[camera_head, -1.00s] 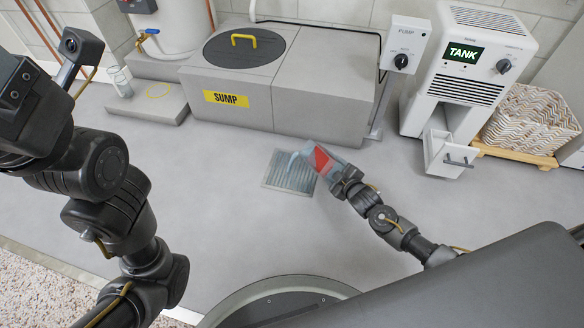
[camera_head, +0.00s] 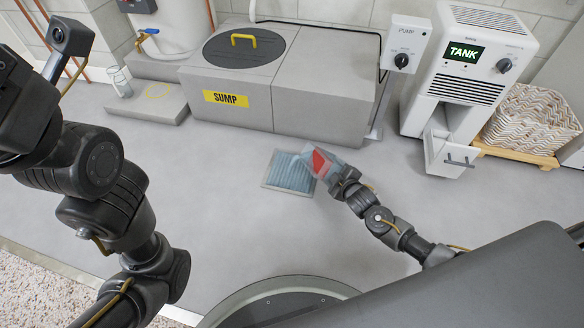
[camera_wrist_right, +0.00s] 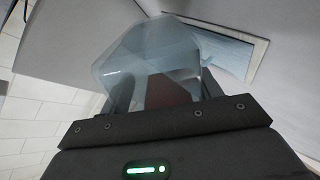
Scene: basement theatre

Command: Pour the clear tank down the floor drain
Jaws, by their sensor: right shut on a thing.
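The clear tank (camera_head: 321,160), with a red patch showing on it, is held low and tilted over the right side of the floor drain (camera_head: 279,184). My right gripper (camera_head: 338,175) is shut on the tank. The right wrist view shows the clear tank (camera_wrist_right: 145,55) between the gripper's fingers (camera_wrist_right: 165,92), with the drain (camera_wrist_right: 240,50) beyond it. The square drain looks blue and wet, with water spread over its grating. How much water is left in the tank is hard to tell. My left arm is raised at the left; its fingertips are out of view.
A grey sump box (camera_head: 290,95) with a round lid stands behind the drain. A white dehumidifier (camera_head: 470,75) with a pulled-out drawer (camera_head: 447,152) and a patterned basket (camera_head: 530,120) are at right. A glass (camera_head: 121,84) stands on the left step. Floor around the drain is clear.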

